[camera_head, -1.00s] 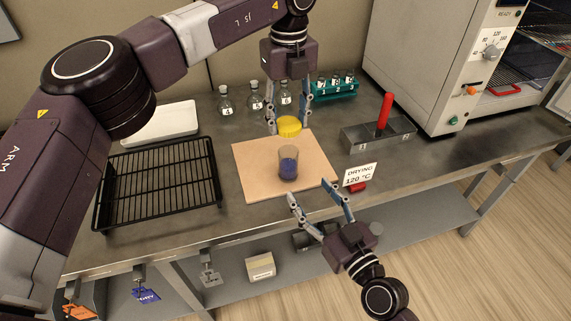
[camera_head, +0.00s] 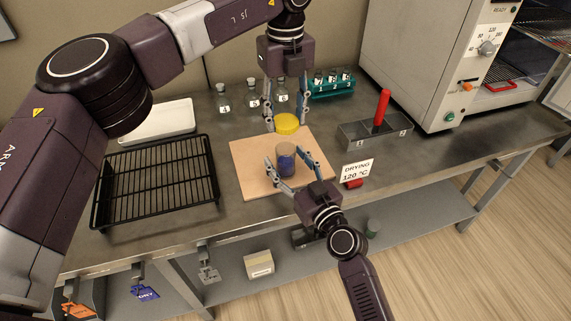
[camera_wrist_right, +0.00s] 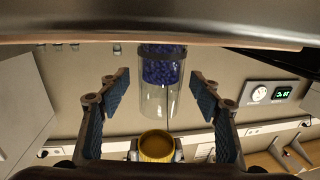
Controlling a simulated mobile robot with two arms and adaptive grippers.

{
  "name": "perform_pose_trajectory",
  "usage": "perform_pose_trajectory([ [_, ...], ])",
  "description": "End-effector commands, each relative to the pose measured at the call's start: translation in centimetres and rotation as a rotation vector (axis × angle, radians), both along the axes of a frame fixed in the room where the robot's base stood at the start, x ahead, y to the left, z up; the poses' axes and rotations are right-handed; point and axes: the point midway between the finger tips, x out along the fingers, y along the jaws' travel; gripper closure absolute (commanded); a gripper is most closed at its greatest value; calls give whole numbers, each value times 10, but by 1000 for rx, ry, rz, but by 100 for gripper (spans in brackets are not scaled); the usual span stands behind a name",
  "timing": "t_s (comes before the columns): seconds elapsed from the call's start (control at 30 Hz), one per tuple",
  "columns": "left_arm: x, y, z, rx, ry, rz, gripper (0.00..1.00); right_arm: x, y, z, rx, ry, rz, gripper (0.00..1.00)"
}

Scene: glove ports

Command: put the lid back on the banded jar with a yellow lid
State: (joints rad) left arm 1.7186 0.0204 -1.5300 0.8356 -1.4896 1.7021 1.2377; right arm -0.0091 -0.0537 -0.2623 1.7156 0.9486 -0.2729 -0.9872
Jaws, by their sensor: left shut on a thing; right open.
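The clear jar (camera_head: 286,163) with blue beads stands uncovered on the tan mat (camera_head: 250,180). My left gripper (camera_head: 287,121) is shut on the yellow lid (camera_head: 288,127), holding it behind and above the jar. My right gripper (camera_head: 285,160) is open, with one finger on each side of the jar. In the right wrist view, which looks inverted, the jar (camera_wrist_right: 155,95) sits between the open fingers with visible gaps. A dark band shows around it. The yellow lid (camera_wrist_right: 156,147) appears beyond its open end, apart from it.
Several stoppered flasks (camera_head: 253,100) and a teal vial rack (camera_head: 332,86) stand behind. A black wire rack (camera_head: 155,185) is at left. A metal tray (camera_head: 357,136) with a red-handled tool and a drying sign (camera_head: 356,171) are at right. An oven (camera_head: 415,60) stands back right.

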Motion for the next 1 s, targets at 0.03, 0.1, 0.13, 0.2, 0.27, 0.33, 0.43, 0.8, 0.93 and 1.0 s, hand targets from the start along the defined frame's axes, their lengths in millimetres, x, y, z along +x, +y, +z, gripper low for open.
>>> perform_pose_trajectory([
  [0.03,0,0,0,0,0,0,67,3,2,0,1,0,0,42],
  [0.1,0,0,0,0,0,0,67,6,3,0,1,0,0,42],
  [0.13,0,0,0,0,0,0,67,7,4,0,1,0,1,42],
  [0.2,0,0,0,0,0,0,67,7,4,0,1,0,1,42],
  [0.27,0,0,0,0,0,0,67,7,4,0,1,0,1,42],
  [0.33,0,0,0,0,0,0,67,7,4,0,1,0,1,42],
  [0.43,0,0,0,0,0,0,67,7,4,0,1,0,1,43],
  [0.8,0,0,0,0,0,0,67,7,4,0,0,1,1,83],
  [0.93,0,0,0,0,0,0,67,7,4,0,0,1,1,98],
  [1.0,0,0,0,0,0,0,67,7,4,0,0,1,1,100],
])
